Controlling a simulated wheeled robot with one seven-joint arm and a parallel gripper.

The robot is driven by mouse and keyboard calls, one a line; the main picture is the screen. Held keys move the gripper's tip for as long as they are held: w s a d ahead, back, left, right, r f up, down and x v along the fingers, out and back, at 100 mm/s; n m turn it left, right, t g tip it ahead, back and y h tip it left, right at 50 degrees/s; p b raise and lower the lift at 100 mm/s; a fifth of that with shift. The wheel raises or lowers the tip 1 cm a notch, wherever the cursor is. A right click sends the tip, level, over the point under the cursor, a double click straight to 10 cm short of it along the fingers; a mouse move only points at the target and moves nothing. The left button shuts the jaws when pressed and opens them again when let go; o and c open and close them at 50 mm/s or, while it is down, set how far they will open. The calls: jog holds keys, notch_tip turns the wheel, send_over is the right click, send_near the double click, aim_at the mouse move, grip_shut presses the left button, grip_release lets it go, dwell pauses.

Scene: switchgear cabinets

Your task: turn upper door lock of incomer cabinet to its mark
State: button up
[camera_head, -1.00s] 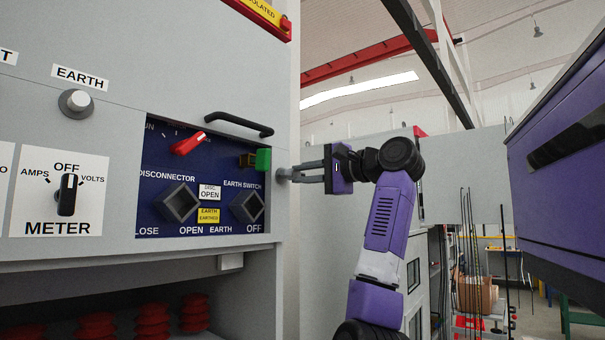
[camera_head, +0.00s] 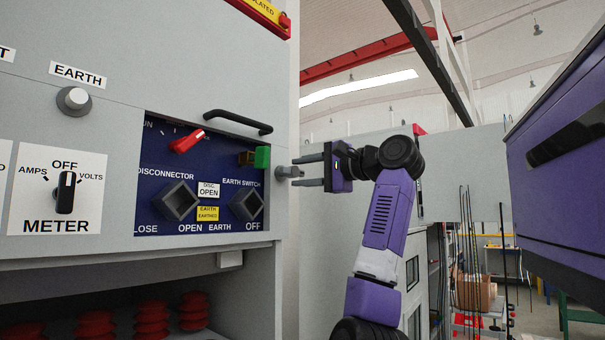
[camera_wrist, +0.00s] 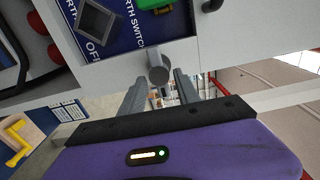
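The door lock (camera_head: 290,172) is a small grey round knob on the right edge of the grey cabinet front, beside the blue panel. It also shows in the wrist view (camera_wrist: 158,70), just beyond the fingertips. My gripper (camera_head: 308,172) points left at the lock from the right side. Its two grey fingers are spread apart, one above and one below the lock's level, with a gap between them. In the wrist view my gripper (camera_wrist: 160,85) has the lock lined up between its fingers, with nothing clamped. The lock's mark cannot be made out.
The blue panel (camera_head: 160,222) left of the lock carries a red switch (camera_head: 187,142), a green block (camera_head: 262,157) and square sockets. A black handle (camera_head: 238,122) sticks out above. A purple cabinet (camera_head: 560,150) stands at right. Open room lies right of the cabinet edge.

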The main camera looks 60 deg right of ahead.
jog(key=b+v, duration=0.2)
jog(key=v, duration=0.5)
jog(key=shift+s+b, duration=0.4)
